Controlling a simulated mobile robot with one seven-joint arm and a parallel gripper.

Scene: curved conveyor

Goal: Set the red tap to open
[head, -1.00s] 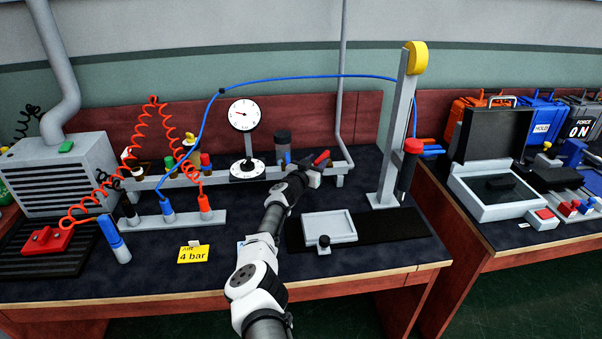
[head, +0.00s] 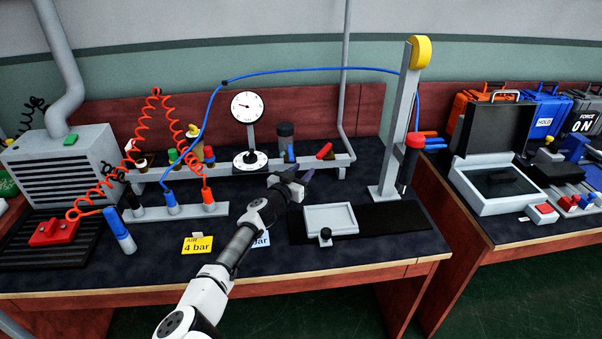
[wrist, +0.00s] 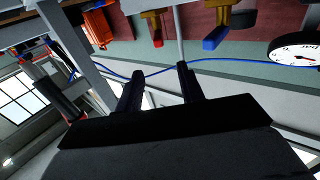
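The red tap (head: 325,150) is on the right part of the grey rail at the back of the bench, its red handle slanting up to the right. In the wrist view the tap (wrist: 157,40) shows at the top with a brass body, close to a blue-handled tap (wrist: 215,38). My gripper (head: 303,178) is in front of and below the red tap, apart from it. In the wrist view its two dark fingers (wrist: 160,80) stand apart with nothing between them.
A dial gauge (head: 247,107) and a dark-topped cylinder (head: 285,135) stand left of the tap. A grey column (head: 397,130) with a yellow top rises to the right. A pale tray (head: 330,219) lies below my gripper. A blue hose arches overhead.

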